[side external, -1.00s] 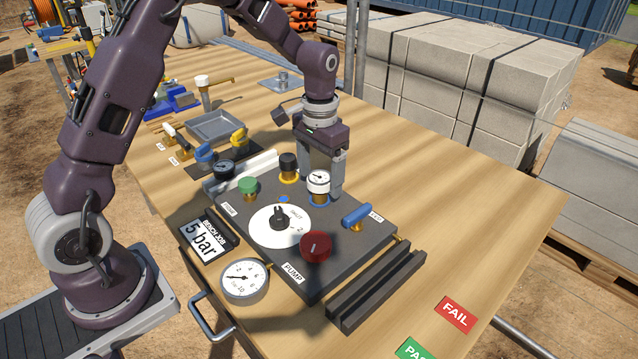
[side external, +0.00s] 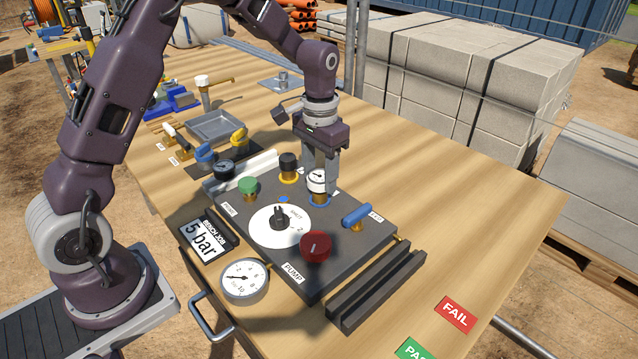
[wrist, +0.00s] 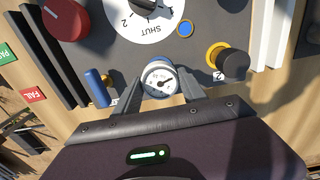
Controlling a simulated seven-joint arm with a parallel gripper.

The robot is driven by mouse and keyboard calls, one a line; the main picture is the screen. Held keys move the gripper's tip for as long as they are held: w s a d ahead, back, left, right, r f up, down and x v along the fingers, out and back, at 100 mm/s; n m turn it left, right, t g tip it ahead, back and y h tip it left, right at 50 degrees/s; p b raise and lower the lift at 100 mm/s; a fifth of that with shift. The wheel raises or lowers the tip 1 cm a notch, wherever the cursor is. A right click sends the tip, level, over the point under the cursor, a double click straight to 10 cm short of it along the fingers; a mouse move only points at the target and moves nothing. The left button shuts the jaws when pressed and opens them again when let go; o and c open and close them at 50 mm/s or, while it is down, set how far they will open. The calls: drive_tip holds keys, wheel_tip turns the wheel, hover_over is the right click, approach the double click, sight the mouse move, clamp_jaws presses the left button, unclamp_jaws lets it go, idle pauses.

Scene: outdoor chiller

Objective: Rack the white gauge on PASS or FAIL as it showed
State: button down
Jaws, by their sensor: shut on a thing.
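The small white gauge (side external: 317,181) stands upright on its port at the far right part of the dark pump panel (side external: 330,262). My gripper (side external: 319,182) points down and is shut on it; in the wrist view the gauge (wrist: 158,79) sits between the two fingers. Its dial is partly covered by a finger in the side view, and its reading is too small to tell. The red FAIL label (side external: 455,314) and the green PASS label (side external: 414,349) lie at the table's front right. The dark slotted rack (side external: 376,290) lies between panel and labels.
A blue lever (side external: 356,215) and a black cap (side external: 288,163) flank the gauge closely. A red knob (side external: 315,247), a selector dial (side external: 280,222) and a large gauge (side external: 244,281) stand nearer the front. A sign (side external: 205,239) reads 5 bar.

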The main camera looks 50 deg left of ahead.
sight(320, 177)
drive_tip(key=shift+r, duration=0.5)
drive_tip(key=shift+r, duration=2.6)
drive_tip(key=c, duration=1.3)
unclamp_jaws()
clamp_jaws()
